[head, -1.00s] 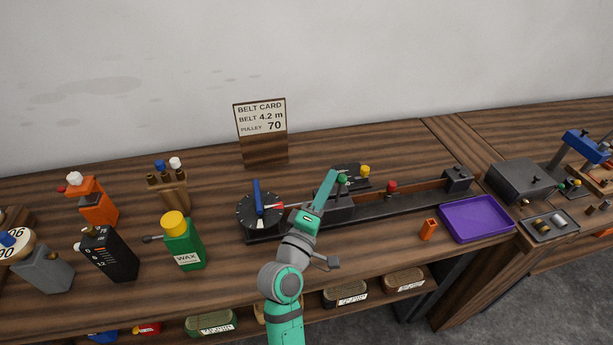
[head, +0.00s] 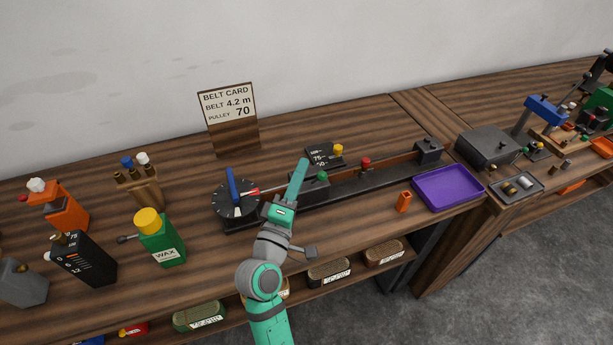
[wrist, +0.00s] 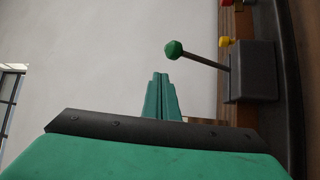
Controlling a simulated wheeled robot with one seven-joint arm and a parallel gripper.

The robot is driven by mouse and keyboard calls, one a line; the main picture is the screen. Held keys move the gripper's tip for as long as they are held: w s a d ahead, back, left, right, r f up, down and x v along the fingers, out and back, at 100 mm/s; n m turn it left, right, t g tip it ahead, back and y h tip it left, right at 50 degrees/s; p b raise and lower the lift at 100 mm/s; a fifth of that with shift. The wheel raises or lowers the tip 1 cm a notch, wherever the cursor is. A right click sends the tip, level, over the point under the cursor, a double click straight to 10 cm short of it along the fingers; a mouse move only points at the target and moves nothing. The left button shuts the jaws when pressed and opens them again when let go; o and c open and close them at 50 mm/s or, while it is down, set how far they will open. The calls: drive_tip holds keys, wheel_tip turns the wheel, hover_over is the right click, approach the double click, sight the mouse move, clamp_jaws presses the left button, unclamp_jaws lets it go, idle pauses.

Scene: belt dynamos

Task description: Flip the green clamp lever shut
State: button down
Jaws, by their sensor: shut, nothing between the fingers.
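The green clamp lever is a dark rod with a green knob (wrist: 174,49). In the wrist view its rod leaves a dark block (wrist: 252,72) and the knob stands out from it, just beyond my fingertips. In the head view the green knob (head: 322,176) shows right of my gripper, over the long black rail. My gripper (head: 302,165) is shut and empty, its teal fingers pointing up beside the block. The fingers also show together in the wrist view (wrist: 161,80). They look apart from the knob, though the exact gap cannot be told.
The rail (head: 375,180) also carries a red knob (head: 365,163) and a dial with a blue pointer (head: 232,185). A yellow knob (head: 338,149) stands behind. An orange piece (head: 404,201) and a purple tray (head: 448,188) lie right. A green wax bottle (head: 162,243) stands left.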

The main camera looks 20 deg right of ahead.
drive_tip(key=s+a+f, duration=0.5)
drive_tip(key=a, duration=0.1)
drive_tip(key=shift+s+a, duration=0.15)
drive_tip(key=shift+s, duration=0.05)
idle(0.7)
